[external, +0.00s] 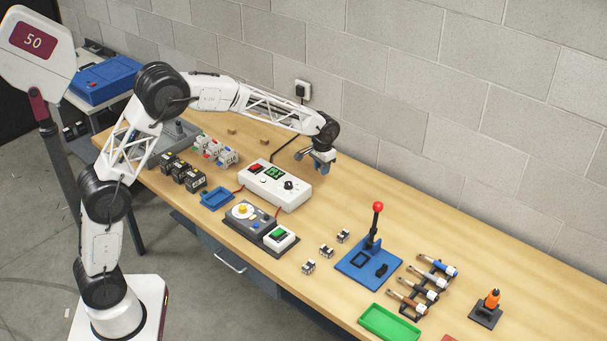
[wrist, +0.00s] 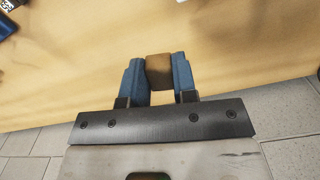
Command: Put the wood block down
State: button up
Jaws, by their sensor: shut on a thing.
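The wood block (wrist: 159,68) is a small brown block between the two blue fingers in the wrist view. My gripper (wrist: 158,80) is shut on it, with one finger against each side. In the external view my gripper (external: 318,168) hangs over the back part of the wooden workbench (external: 420,218), to the right of the white power box. I cannot make out the held block in that view. The gap between block and bench top is hard to judge.
The white box (external: 275,185) with a knob stands just left of my gripper, with a dark cable behind it. Two small brown blocks (external: 232,131) lie farther back. A blue press with a red-knobbed lever (external: 376,208) stands to the right. Bare bench lies between.

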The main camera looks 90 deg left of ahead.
jog(key=s+a+f+n, duration=0.2)
jog(key=s+a, duration=0.5)
jog(key=a, duration=0.4)
jog(key=shift+a+f, duration=0.2)
jog(key=shift+f, duration=0.05)
jog(key=shift+f, duration=0.1)
jog(key=shift+w+f, duration=0.1)
jog(key=shift+f, duration=2.95)
jog(key=shift+f, duration=1.85)
jog(key=shift+f, duration=0.15)
jog(key=o, duration=1)
jog(key=shift+c, duration=0.2)
